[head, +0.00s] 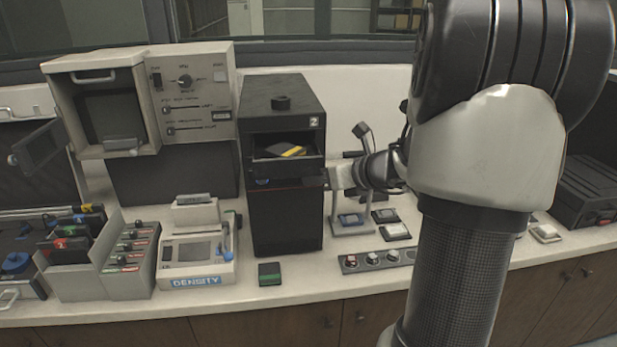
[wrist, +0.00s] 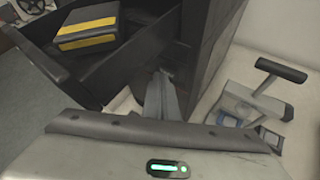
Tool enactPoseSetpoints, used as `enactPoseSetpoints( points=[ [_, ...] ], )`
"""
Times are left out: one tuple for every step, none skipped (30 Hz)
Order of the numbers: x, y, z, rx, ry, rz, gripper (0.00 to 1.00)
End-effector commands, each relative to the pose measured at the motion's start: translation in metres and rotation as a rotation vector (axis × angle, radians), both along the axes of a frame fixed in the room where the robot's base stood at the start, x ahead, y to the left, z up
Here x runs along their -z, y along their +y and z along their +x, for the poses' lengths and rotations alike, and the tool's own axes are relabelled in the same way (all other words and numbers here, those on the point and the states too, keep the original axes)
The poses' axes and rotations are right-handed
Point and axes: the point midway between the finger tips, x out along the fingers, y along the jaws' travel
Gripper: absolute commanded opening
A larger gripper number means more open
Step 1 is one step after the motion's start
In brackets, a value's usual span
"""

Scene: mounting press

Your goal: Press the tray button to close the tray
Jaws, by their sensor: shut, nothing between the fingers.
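The black tower unit (head: 285,105), marked 2, stands on the counter in the head view. Its tray (head: 262,160) is out at the front opening, with a black and yellow block (head: 288,151) in it. The wrist view shows the tray (wrist: 62,75) and the block (wrist: 88,25) close up at the upper left. My gripper (head: 331,181) is at the tower's right side, just below tray height. In the wrist view its fingers (wrist: 162,92) are together and empty, close to the tower's dark face. I cannot make out the tray button; the fingers may hide it.
A small lever press (wrist: 255,100) stands close on the right. A density meter (head: 197,255) stands left of the tower, and a small black and green box (head: 269,273) lies in front. A knob strip (head: 375,260) lies at the front right.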

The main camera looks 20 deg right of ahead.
Motion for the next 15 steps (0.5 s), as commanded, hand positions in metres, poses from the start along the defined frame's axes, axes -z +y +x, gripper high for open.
enactPoseSetpoints(
  points=[
    [-0.001,0.001,0.000,-0.001,-0.001,0.000,0.00],
    [-0.001,0.001,0.000,-0.001,-0.001,0.000,0.00],
    [-0.001,0.001,0.000,-0.001,-0.001,0.000,0.00],
    [0.000,0.001,0.000,-0.001,-0.001,0.000,0.00],
    [0.000,0.001,0.000,-0.002,-0.002,-0.001,0.00],
    [0.000,0.001,-0.001,-0.002,-0.002,-0.001,0.00],
    [0.000,0.001,-0.002,-0.002,-0.002,-0.001,0.00],
    [0.000,0.001,-0.003,-0.002,-0.001,-0.001,0.00],
    [0.000,0.002,-0.004,-0.002,-0.001,-0.001,0.00],
    [0.000,0.002,-0.006,-0.002,-0.001,-0.001,0.00],
    [0.001,0.003,-0.008,-0.001,0.000,0.000,0.00],
    [0.001,0.003,-0.010,-0.001,0.001,0.000,0.00],
    [0.001,0.004,-0.012,-0.001,0.000,0.001,0.00],
    [0.001,0.004,-0.013,-0.001,0.000,0.000,0.00],
    [0.001,0.005,-0.015,-0.001,0.000,0.000,0.00]
  ],
)
